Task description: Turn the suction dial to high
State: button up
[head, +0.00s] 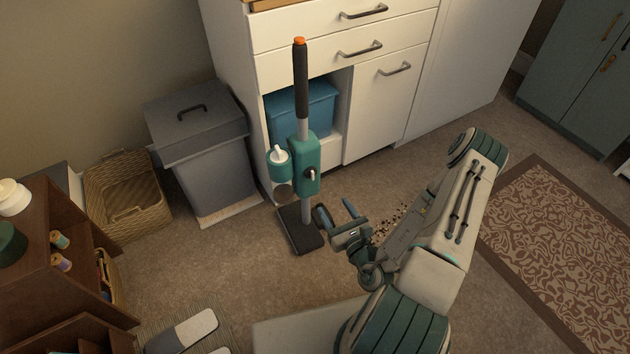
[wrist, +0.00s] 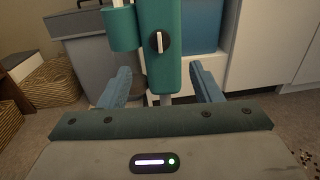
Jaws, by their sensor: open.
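A teal upright vacuum (head: 305,150) stands on the carpet in front of the white cabinet, with a black handle and an orange tip. Its suction dial (head: 310,174) is a small dark round knob with a pale bar on the front of the teal body. In the wrist view the dial (wrist: 159,42) shows its white bar close to upright; no setting marks are legible. My gripper (head: 336,214) is open and empty, in front of and below the dial, at the right of the vacuum. In the wrist view its two blue fingers (wrist: 166,88) stand apart on either side of the vacuum's lower body.
A grey lidded bin (head: 200,150) and a wicker basket (head: 125,195) stand to the left. The white cabinet (head: 385,115) with a blue box (head: 303,110) is behind the vacuum. Dark crumbs (head: 400,217) lie on the carpet beside my arm. A patterned rug (head: 560,250) lies at right.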

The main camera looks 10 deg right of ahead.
aim_at(313, 175)
jog(key=b+x, duration=0.3)
jog(key=x, duration=1)
jog(key=shift+w+a+b, duration=0.1)
jog(key=shift+w+b, duration=0.1)
jog(key=shift+b, duration=0.1)
jog(key=c, duration=1)
